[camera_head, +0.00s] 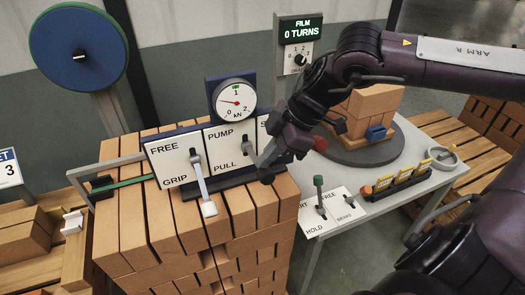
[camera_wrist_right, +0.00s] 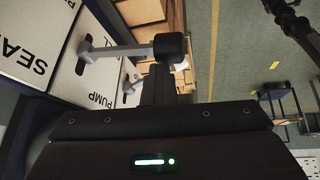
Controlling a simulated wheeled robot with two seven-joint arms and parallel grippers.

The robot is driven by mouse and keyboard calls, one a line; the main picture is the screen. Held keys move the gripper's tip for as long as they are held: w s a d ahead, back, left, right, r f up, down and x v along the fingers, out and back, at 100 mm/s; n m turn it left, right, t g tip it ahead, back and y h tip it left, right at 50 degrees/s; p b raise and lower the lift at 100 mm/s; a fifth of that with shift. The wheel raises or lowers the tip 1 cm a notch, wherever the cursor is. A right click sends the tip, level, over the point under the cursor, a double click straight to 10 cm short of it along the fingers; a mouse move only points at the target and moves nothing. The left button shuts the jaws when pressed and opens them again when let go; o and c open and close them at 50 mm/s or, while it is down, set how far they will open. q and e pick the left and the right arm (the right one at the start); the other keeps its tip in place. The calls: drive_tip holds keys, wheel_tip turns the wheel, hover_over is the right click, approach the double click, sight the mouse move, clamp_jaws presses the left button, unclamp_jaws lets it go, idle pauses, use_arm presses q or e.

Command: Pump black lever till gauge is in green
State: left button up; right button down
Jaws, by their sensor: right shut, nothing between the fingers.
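The black-knobbed lever (camera_wrist_right: 170,47) sticks out from the PUMP/PULL panel (camera_head: 232,147) on a grey shaft; its black knob also shows in the head view (camera_head: 267,178). My right gripper (camera_wrist_right: 162,82) is shut and empty, its fingertips close beside the knob; I cannot tell whether they touch. In the head view it comes in from the right and covers part of the panel to the right of PUMP. The round gauge (camera_head: 236,99), marked kN, stands above the panels. My left gripper is out of view.
A white-tipped lever (camera_head: 207,208) on the FREE/GRIP panel stands left of the pump lever. The panels sit on a brick stack (camera_head: 150,215). At right, a grey table (camera_head: 425,160) carries a brick-loaded turntable (camera_head: 372,152) and a green-knobbed lever (camera_head: 318,181). A film counter (camera_head: 301,30) stands behind.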

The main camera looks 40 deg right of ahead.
sight(271, 177)
drive_tip(key=shift+s+a+f+b, duration=0.1)
drive_tip(key=shift+s+f+b, duration=0.25)
drive_tip(key=shift+f, duration=0.2)
drive_tip(key=shift+s+a+f+b, duration=0.1)
drive_tip(key=shift+s+f+b, duration=0.1)
drive_tip(key=shift+f+b, duration=0.3)
drive_tip(key=shift+s+a+f+b, duration=0.1)
drive_tip(key=shift+s+f+b, duration=0.2)
drive_tip(key=shift+f, duration=0.35)
idle(1.1)
drive_tip(key=shift+s+a+f+b, duration=0.1)
drive_tip(key=shift+s+f+b, duration=0.2)
drive_tip(key=shift+f+b, duration=0.25)
drive_tip(key=shift+s+f+b, duration=0.25)
drive_tip(key=shift+f+b, duration=0.15)
drive_tip(key=shift+f, duration=0.15)
idle(1.1)
idle(0.5)
